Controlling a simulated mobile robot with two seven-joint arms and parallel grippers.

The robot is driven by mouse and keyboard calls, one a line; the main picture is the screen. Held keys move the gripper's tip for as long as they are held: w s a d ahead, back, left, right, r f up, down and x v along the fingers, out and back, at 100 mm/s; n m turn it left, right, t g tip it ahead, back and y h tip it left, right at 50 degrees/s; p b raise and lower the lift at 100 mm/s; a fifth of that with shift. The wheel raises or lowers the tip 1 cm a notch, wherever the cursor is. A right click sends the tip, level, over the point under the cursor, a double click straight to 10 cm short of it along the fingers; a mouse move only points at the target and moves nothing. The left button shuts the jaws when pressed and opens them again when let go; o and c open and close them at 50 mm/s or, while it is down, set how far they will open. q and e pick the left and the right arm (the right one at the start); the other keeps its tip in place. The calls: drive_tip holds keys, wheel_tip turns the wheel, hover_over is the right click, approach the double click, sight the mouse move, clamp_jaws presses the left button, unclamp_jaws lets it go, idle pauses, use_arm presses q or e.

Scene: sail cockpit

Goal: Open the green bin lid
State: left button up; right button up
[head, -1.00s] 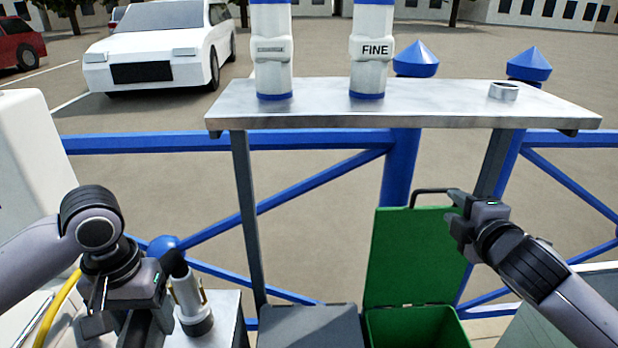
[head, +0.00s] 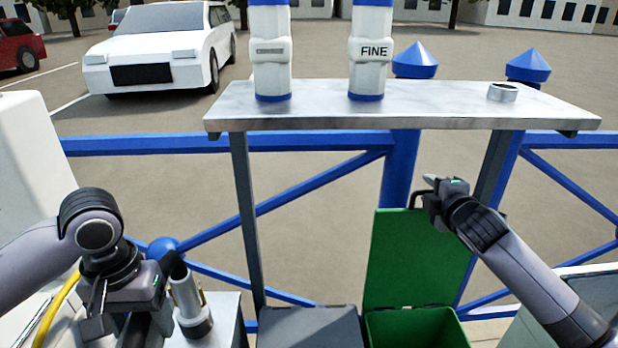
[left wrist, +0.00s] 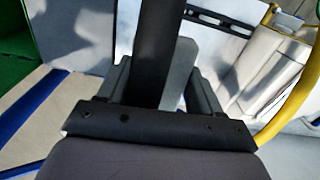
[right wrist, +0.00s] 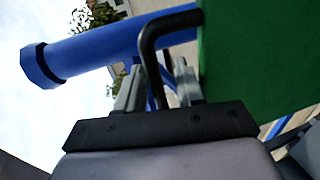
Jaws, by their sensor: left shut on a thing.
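The green bin (head: 410,330) stands low at centre right, and its green lid (head: 415,258) is raised upright at the back, leaving the bin open. The black bent handle (right wrist: 150,48) is at the lid's top edge; in the head view my right gripper mostly covers it. My right gripper (head: 432,188) is at the handle, and in the right wrist view its fingers are apart with the handle passing at the gap. My left gripper (head: 98,325) is low at the left, shut on a dark bar (left wrist: 158,50), away from the bin.
A grey lidded bin (head: 310,328) stands left of the green one. A metal shelf (head: 330,108) with two white-and-blue canisters and a small ring is above. A blue railing (head: 220,142) runs behind. A white-grey fitting (head: 190,305) is beside my left gripper.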

drive_tip(key=shift+w, duration=0.3)
